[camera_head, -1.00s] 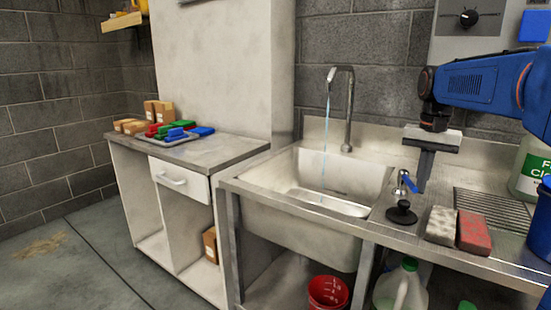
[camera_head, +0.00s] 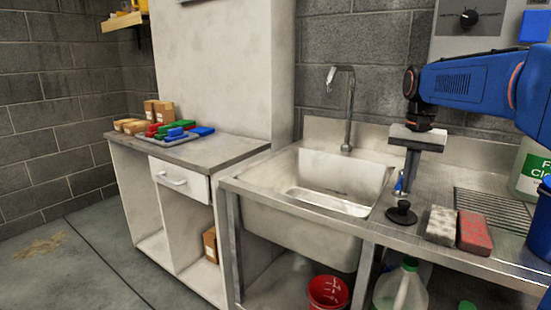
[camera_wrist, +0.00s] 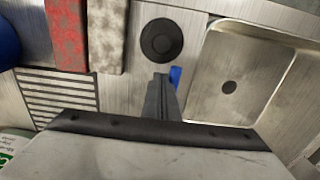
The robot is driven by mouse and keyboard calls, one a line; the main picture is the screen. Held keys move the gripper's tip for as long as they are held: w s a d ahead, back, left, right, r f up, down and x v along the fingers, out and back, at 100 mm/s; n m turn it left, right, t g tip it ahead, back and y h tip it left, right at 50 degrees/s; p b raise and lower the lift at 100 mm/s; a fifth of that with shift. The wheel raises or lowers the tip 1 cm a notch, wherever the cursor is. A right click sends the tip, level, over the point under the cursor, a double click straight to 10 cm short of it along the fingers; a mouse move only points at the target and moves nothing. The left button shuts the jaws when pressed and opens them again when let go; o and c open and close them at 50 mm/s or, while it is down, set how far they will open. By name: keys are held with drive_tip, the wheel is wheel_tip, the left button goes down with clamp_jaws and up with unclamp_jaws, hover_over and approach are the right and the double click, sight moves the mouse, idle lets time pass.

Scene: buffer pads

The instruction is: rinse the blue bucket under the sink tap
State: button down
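The blue bucket (camera_head: 541,232) stands on the counter at the right edge of the head view, partly cut off. Its edge also shows at the left of the wrist view (camera_wrist: 8,42). The sink tap (camera_head: 348,105) arches over the basin (camera_head: 335,178), and no water runs from it. A blue tap lever (camera_head: 399,183) stands on the counter by the basin's right side, partly hidden by my gripper. My gripper (camera_head: 408,178) points down at the lever, its fingers together. In the wrist view the fingers (camera_wrist: 162,88) are beside the blue lever (camera_wrist: 175,76); contact is unclear.
A black round stopper (camera_head: 401,213), a pale sponge (camera_head: 441,224) and a red sponge (camera_head: 474,232) lie on the counter near my gripper. A green-labelled jug (camera_head: 533,165) stands behind the bucket. A red bucket (camera_head: 328,292) is under the sink. The basin is empty.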

wheel_tip(320, 180, up, 7)
idle(0.6)
drive_tip(key=shift+s, duration=0.1)
